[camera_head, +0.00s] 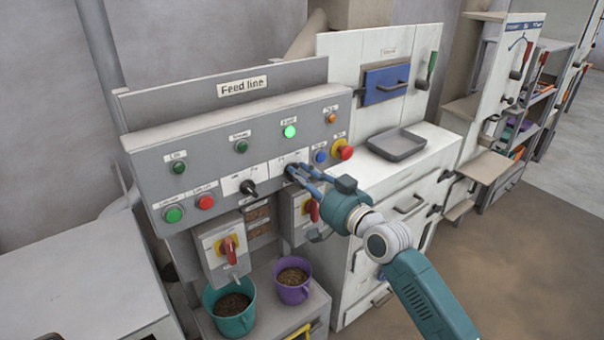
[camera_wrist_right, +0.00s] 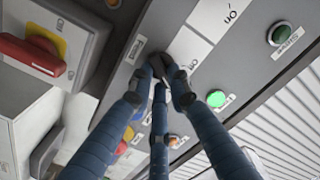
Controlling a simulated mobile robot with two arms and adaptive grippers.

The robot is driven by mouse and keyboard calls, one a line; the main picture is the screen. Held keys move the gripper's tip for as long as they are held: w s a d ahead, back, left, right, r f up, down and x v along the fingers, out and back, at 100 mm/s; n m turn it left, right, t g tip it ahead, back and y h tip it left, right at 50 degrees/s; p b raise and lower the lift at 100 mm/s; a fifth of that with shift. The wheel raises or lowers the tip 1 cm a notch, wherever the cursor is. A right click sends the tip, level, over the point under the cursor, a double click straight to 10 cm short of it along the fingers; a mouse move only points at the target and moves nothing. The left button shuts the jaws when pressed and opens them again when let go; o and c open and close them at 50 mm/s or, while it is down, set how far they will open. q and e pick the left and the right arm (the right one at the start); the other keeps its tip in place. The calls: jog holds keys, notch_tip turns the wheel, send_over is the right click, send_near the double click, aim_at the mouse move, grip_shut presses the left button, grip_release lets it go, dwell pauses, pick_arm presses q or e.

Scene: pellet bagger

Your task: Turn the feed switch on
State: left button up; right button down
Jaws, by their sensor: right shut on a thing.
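The grey panel (camera_head: 170,132) is labelled "Feed line". My right gripper (camera_head: 291,171) reaches it from the right and is shut on the black knob of the right rotary switch, which I take as the feed switch. The knob (camera_wrist_right: 160,64) also shows in the right wrist view, between my right fingertips (camera_wrist_right: 165,75). Its white plate (camera_wrist_right: 205,38) carries an "On" mark. The fingers partly hide the knob, so I cannot tell its exact angle. A green lamp (camera_head: 290,131) above this switch is lit. My left gripper is not in view.
A second black rotary switch (camera_head: 248,187) sits to the left. Green (camera_head: 173,214) and red (camera_head: 205,202) buttons are further left, and a red mushroom button (camera_head: 346,153) is on the right. Red-handled isolators (camera_head: 229,250) hang below, above teal (camera_head: 232,322) and purple (camera_head: 291,293) buckets.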

dwell(0.4)
jog(key=c, duration=1.6)
grip_release()
jog(key=shift+c, duration=0.2)
jog(key=shift+s+d, duration=0.1)
jog(key=v, duration=1.2)
jog(key=shift+f, duration=0.15)
